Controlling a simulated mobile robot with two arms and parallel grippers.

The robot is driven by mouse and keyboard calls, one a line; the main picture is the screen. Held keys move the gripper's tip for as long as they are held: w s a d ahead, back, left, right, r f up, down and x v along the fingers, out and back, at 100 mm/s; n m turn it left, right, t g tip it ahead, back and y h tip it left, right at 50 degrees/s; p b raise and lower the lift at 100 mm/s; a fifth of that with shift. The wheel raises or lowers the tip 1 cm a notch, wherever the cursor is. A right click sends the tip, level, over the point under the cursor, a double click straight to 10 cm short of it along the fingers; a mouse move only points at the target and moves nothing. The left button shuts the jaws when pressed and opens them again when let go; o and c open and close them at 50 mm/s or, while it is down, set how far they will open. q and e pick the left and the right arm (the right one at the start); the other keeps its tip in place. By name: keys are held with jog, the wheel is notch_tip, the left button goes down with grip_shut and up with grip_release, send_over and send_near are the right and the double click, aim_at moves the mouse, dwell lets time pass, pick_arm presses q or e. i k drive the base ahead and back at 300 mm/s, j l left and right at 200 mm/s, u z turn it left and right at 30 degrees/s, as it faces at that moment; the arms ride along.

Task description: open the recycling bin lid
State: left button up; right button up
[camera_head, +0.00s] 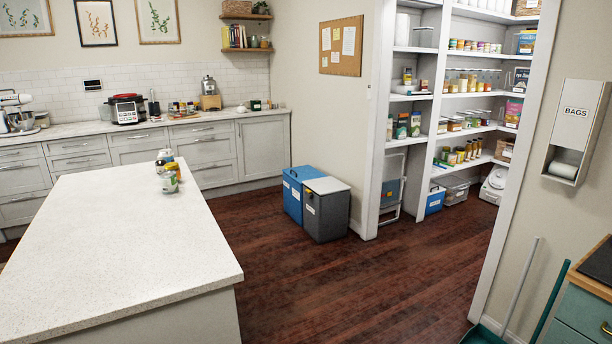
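Two lidded bins stand side by side on the floor against the wall, past the far right end of the island. The blue bin (293,198) is at the back left and has a small light label on its front. The grey bin (327,216) is in front of it to the right, with a light grey lid and a small label. Both lids look shut. The labels are too small to read, so I cannot tell from them which bin is for recycling. Neither of my grippers is in view.
A white-topped island (110,250) fills the left foreground, with several jars at its far end. Dark wooden floor (350,295) lies clear between the island and the bins. Pantry shelves (465,90) stand right of the bins. A green dustpan (484,334) is at bottom right.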

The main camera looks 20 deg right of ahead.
aim_at(300, 174)
jog(key=i+l+z, duration=0.95)
jog(key=i, duration=0.25)
jog(key=i+z, duration=0.3)
jog(key=i, duration=0.25)
jog(key=i+u, duration=0.75)
jog(key=i+l+u, duration=0.2)
jog(key=i+u, duration=0.15)
jog(key=i, duration=0.15)
jog(key=i+l+u, duration=0.1)
jog(key=i+u, duration=0.35)
jog(key=i, duration=1.95)
